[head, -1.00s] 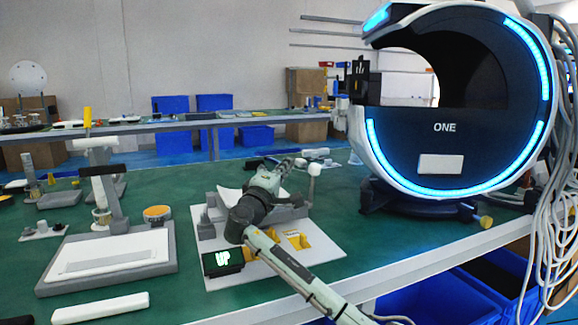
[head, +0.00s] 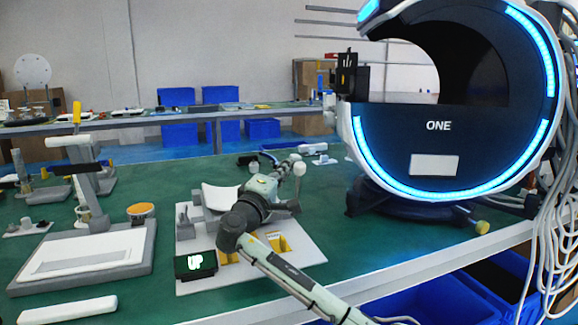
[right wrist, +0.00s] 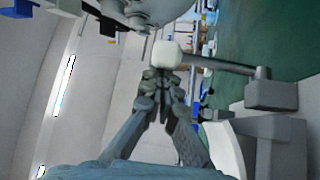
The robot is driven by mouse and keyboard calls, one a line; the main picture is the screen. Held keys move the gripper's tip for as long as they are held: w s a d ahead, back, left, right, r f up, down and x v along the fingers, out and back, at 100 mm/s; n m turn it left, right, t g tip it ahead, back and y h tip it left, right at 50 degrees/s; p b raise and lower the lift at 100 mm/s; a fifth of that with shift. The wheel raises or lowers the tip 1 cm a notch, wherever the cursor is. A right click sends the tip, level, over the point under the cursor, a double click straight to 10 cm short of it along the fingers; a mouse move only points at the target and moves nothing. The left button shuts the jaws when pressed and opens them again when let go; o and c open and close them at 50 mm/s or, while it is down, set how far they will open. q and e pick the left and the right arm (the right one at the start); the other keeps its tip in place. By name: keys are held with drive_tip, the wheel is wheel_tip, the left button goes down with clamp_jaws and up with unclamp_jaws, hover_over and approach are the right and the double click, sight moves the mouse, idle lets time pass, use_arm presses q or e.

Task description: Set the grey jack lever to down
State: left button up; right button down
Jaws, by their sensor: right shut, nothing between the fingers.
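The grey jack lever ends in a white knob (head: 299,168) and stands at the back right of a white base plate (head: 305,250). In the right wrist view the knob (right wrist: 167,53) sits just past my fingertips, on a grey rod (right wrist: 222,66) from a grey block (right wrist: 272,95). My right gripper (right wrist: 160,82) is shut and empty, its tips very close to the knob; I cannot tell whether they touch. In the head view the right gripper (head: 287,168) reaches over the plate, and my arm hides part of the fixture. A small black display (head: 195,265) reads UP. My left gripper is not in view.
A large white and black ring machine (head: 440,160) with blue lights stands right of the plate. A grey press stand (head: 90,180) with a white pad is at the left. A white bar (head: 68,310) lies at the front left. Cables (head: 555,230) hang at the far right.

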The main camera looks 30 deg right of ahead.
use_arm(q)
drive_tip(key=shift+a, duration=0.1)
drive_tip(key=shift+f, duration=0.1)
use_arm(e)
drive_tip(key=shift+s+a+f, duration=0.1)
drive_tip(key=shift+s+a, duration=0.05)
drive_tip(key=shift+s, duration=0.1)
